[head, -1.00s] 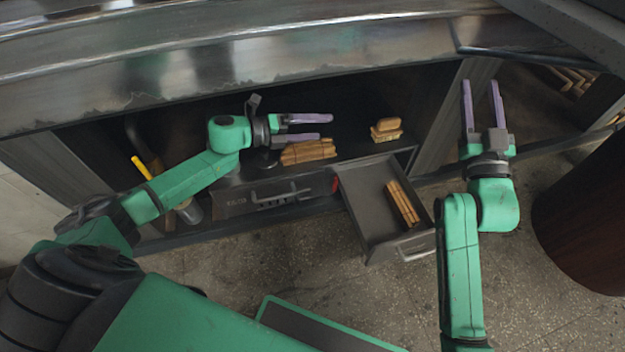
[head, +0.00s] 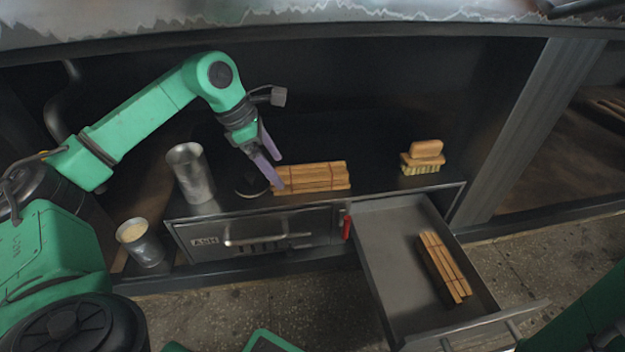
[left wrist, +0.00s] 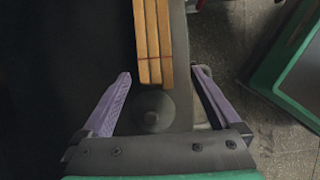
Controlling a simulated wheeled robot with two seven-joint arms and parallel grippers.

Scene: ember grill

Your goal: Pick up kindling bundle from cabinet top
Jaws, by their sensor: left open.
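A kindling bundle (head: 312,178) of tied light-brown sticks lies flat on the cabinet top (head: 375,182). My left gripper (head: 281,172) is open and empty at the bundle's left end, pointing down and to the right. In the left wrist view the bundle (left wrist: 152,40) runs away from me, and its near end reaches between the tips of the spread purple fingers (left wrist: 162,73). Whether a finger touches it I cannot tell. My right gripper is out of view.
An open drawer (head: 385,270) at the right holds another stick bundle (head: 443,267). A brush (head: 424,157) stands right on the top. A metal cup (head: 190,174) and a dark round piece (head: 252,187) are left of the bundle. A filled can (head: 141,243) sits lower left.

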